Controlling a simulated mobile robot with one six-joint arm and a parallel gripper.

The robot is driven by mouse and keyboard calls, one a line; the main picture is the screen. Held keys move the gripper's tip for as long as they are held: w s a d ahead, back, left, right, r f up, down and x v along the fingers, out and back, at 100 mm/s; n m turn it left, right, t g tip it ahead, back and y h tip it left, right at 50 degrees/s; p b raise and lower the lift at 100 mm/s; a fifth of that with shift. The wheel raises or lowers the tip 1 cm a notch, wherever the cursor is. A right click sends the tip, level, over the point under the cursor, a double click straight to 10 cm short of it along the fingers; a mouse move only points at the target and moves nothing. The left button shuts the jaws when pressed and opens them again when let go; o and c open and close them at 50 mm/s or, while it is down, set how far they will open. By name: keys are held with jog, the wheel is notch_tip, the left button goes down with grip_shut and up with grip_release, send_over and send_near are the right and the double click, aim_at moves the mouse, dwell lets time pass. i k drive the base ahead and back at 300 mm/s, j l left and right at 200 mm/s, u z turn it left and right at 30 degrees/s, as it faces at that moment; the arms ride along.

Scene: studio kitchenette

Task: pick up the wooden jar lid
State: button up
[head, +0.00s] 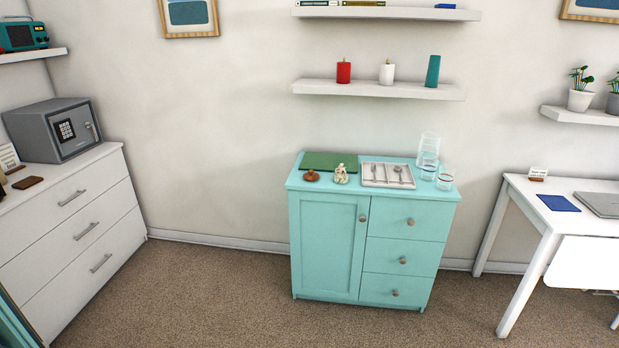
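The wooden jar lid (311,176) is a small round brown piece with a knob on top. It lies near the front left corner of the top of the turquoise cabinet (375,195). It sits just in front of a green mat (328,162) and to the left of a small cream figurine-like object (341,174). My gripper is not in view.
A tray with cutlery (388,175) and several clear glasses (445,181) stand on the cabinet's right half. A shelf with candles (378,90) hangs above. A white dresser (75,220) is left, a white desk (550,190) right. Carpet (220,300) before the cabinet is clear.

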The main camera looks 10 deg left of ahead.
aim_at(311, 176)
jog(key=i+j+z, duration=0.1)
jog(key=i+j, duration=0.7)
jog(key=i+j+z, duration=0.15)
jog(key=i+j, duration=0.2)
jog(key=i+j+z, duration=0.1)
jog(key=i+j, duration=0.6)
jog(key=j, duration=0.25)
jog(key=i+j+z, duration=0.15)
jog(key=i+j, duration=0.2)
jog(key=i+j+z, duration=0.1)
jog(key=i+j, duration=0.2)
jog(key=j, duration=0.3)
jog(key=i+j, duration=0.3)
jog(key=j, duration=0.25)
jog(key=i+z, duration=0.05)
